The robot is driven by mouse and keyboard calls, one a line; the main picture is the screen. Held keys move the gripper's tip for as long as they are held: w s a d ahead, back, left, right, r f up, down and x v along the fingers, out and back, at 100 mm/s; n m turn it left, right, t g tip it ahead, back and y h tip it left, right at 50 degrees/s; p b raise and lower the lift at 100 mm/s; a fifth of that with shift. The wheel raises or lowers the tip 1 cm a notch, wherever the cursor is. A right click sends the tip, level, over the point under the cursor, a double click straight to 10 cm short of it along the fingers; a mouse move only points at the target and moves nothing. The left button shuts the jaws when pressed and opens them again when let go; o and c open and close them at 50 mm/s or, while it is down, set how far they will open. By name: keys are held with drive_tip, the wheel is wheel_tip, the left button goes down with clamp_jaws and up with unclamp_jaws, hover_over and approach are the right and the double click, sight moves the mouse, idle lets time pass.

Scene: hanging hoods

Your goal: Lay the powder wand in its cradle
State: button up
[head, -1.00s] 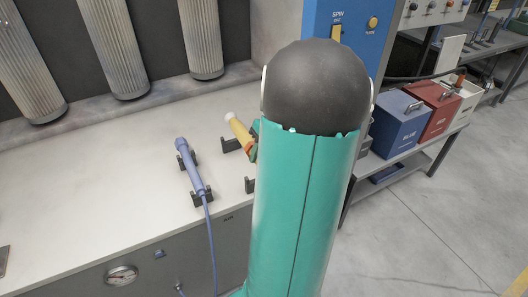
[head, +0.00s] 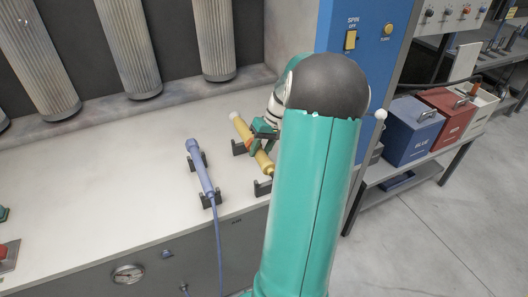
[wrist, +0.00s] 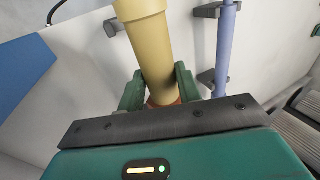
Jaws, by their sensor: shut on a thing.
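The yellow powder wand (head: 242,127) is held in my gripper (head: 264,134), which is shut around its middle. In the wrist view the wand (wrist: 146,40) passes between the two green fingers (wrist: 158,88), with a reddish band at the grip. Two dark cradle brackets stand on the bench by the wand: a rear one (head: 238,149) and a front one (head: 261,188). The wand lies roughly along their line; I cannot tell whether it touches them. My arm hides part of the front end. A bracket (wrist: 113,28) shows beside the wand in the wrist view.
A blue-violet wand (head: 201,169) rests in its own brackets to the left, its cord hanging over the bench front. Grey ribbed filters (head: 134,50) hang behind. A blue control cabinet (head: 361,60) stands right.

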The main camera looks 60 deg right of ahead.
drive_tip(key=shift+w+d+f, duration=0.15)
drive_tip(key=shift+w+d, duration=0.05)
drive_tip(key=shift+w, duration=0.2)
drive_tip(key=shift+w+d+f, duration=0.15)
drive_tip(key=shift+w+d, duration=0.05)
drive_tip(key=shift+w, duration=0.2)
drive_tip(key=shift+w+d+f, duration=0.1)
drive_tip(key=shift+w+f, duration=0.05)
drive_tip(key=shift+f, duration=2.7)
drive_tip(key=o, duration=1.2)
drive_tip(key=shift+c, duration=0.2)
drive_tip(key=v, duration=0.7)
drive_tip(key=shift+r, duration=0.3)
